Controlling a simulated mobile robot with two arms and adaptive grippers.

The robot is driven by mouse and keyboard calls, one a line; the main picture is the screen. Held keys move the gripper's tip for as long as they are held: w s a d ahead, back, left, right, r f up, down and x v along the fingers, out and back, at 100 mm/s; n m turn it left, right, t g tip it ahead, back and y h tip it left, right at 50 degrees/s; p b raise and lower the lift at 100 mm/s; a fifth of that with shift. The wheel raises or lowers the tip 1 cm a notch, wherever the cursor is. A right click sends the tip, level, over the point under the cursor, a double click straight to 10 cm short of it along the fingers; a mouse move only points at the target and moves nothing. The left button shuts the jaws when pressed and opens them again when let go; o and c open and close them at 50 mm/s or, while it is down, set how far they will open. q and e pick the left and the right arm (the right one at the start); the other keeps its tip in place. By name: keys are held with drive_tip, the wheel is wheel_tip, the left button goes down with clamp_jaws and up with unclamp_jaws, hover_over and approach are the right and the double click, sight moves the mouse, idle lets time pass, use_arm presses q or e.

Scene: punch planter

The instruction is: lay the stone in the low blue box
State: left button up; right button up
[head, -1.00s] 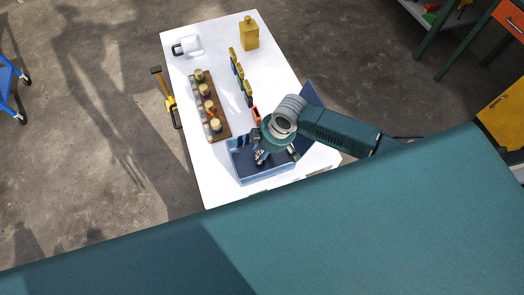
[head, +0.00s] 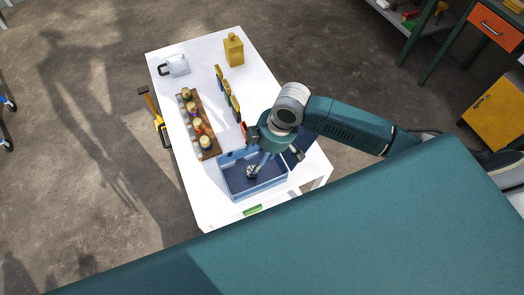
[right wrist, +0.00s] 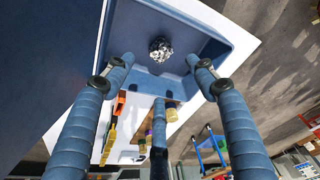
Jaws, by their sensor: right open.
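The stone (head: 251,172), a small rough grey lump, lies on the floor of the low blue box (head: 236,191). It also shows in the right wrist view (right wrist: 160,49), resting inside the box (right wrist: 222,48) clear of the fingers. My right gripper (head: 263,160) is above the box, its fingers reaching down towards the stone. In the right wrist view the gripper (right wrist: 160,64) is open, its blue fingers spread wide with nothing between them. My left gripper is not in view.
A wooden rack (head: 208,146) with several yellow-topped pieces stands left of the box on the white table (head: 195,65). Several upright coloured pieces (head: 227,93) stand behind it. A yellow bottle (head: 233,50) and a white mug (head: 178,66) stand at the far end. A dark blue panel (right wrist: 60,55) adjoins the box.

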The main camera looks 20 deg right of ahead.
drive_tip(key=shift+v, duration=1.45)
drive_tip(key=shift+a, duration=0.1)
